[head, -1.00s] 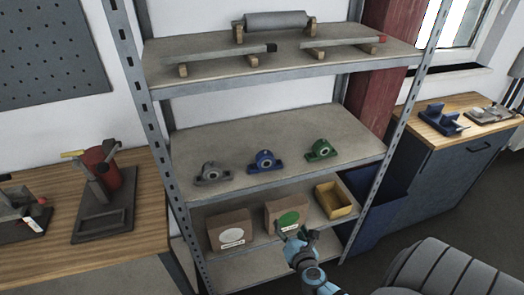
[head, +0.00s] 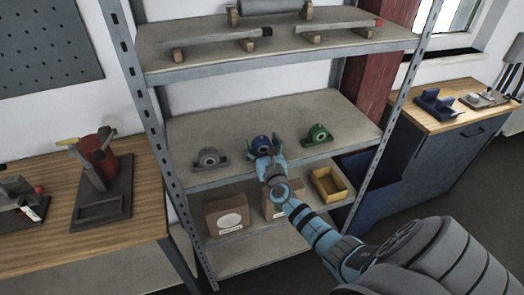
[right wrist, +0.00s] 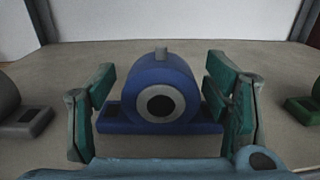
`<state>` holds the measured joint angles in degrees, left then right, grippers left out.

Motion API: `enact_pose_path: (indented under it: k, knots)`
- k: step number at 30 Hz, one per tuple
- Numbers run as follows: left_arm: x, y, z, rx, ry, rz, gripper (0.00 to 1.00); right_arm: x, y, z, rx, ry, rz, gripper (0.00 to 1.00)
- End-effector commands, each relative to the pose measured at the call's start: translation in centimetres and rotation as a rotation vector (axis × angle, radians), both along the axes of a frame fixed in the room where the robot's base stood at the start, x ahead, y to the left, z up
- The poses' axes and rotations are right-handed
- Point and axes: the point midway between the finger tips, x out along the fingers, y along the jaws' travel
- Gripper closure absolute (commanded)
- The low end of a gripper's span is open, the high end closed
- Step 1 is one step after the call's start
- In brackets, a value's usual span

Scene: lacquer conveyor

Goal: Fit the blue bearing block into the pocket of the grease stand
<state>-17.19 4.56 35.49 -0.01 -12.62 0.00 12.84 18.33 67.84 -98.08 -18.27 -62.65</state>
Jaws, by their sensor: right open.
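The blue bearing block (head: 262,142) sits upright on the middle shelf, between a grey and a green one. My right gripper (head: 264,152) is at it, open. In the right wrist view the blue block (right wrist: 150,75) stands between the two green fingers of the gripper (right wrist: 162,105), with gaps visible on both sides of its round housing. A stand with a red cylinder (head: 97,155) and a dark base with a recessed rectangle (head: 102,207) is on the left wooden bench; it looks like the grease stand. My left gripper is out of view.
The grey block (head: 209,158) and green block (head: 318,134) flank the blue one closely. The upper shelf (head: 290,48) holds rods on supports. Below are cardboard boxes (head: 228,214) and a yellow bin (head: 329,185). The rack's left post (head: 150,110) stands between shelf and bench.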

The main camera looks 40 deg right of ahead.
Motion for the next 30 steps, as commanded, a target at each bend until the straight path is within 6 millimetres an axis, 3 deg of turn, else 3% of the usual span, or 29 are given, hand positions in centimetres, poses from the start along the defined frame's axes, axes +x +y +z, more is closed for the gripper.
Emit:
enact_pose_path:
  k: [5, 17, 25, 30]
  knots:
    - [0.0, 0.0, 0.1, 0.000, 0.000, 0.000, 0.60, 0.0, 0.0, 0.1, 0.000, 0.000, 0.000, 0.29]
    - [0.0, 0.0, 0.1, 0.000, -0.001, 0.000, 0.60, 0.0, 0.0, 0.1, -0.001, 0.000, 0.000, 0.93]
    - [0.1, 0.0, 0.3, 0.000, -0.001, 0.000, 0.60, 0.0, 0.0, 0.4, -0.002, -0.001, 0.000, 0.94]
    - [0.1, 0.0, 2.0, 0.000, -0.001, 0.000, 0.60, 0.0, 0.0, 2.4, -0.002, -0.001, 0.000, 0.94]
